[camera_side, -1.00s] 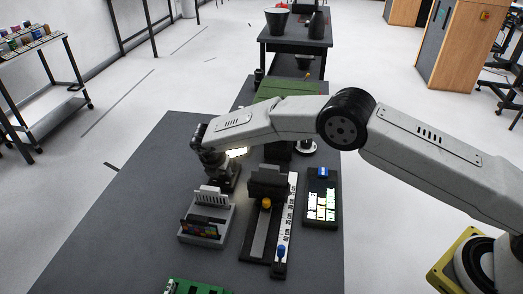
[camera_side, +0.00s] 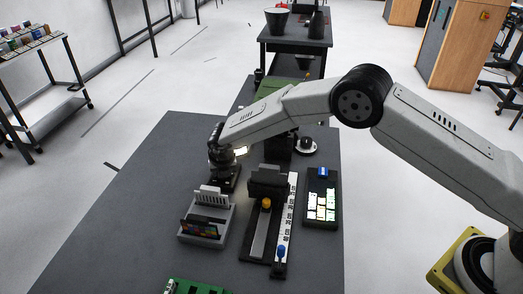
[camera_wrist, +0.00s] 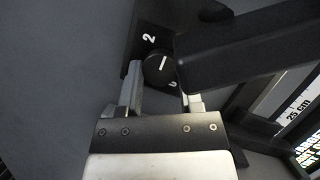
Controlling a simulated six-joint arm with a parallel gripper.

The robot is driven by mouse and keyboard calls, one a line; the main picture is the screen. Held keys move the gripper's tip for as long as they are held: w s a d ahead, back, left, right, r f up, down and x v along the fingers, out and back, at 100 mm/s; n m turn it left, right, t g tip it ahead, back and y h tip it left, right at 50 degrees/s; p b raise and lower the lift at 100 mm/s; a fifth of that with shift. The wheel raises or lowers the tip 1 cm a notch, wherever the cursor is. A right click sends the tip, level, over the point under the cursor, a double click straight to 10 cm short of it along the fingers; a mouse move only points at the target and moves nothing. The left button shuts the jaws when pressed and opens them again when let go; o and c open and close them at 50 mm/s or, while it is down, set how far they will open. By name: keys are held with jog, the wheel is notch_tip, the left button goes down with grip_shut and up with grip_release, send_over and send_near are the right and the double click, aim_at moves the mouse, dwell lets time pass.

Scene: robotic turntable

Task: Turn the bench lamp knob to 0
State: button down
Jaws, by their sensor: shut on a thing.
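The bench lamp knob (camera_wrist: 158,69) is a round black dial with a white pointer line, on a dark base plate. A white "2" (camera_wrist: 149,38) is printed beside it, and part of another mark, perhaps the 0, shows near the right finger. My gripper (camera_wrist: 160,88) has one finger on each side of the knob and is shut on it. In the side view my gripper (camera_side: 222,160) is low over the dark lamp base (camera_side: 226,182), and the knob is hidden there. A bright lit patch (camera_side: 240,151) shows beside the gripper.
A dark bar (camera_wrist: 250,45) crosses close to the right finger. In the side view, a grey rack (camera_side: 205,229) stands in front of the base. A slide fixture with a scale (camera_side: 288,215) and a panel with lit tiles (camera_side: 321,198) stand to the right. The left tabletop is clear.

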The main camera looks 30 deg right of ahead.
jog(key=shift+n+y, duration=0.5)
jog(key=shift+n, duration=1)
jog(key=shift+c, duration=1.3)
grip_release()
jog(key=v, duration=0.7)
jog(key=shift+s+r, duration=0.25)
jog(key=shift+r, duration=0.1)
jog(key=shift+d, duration=0.1)
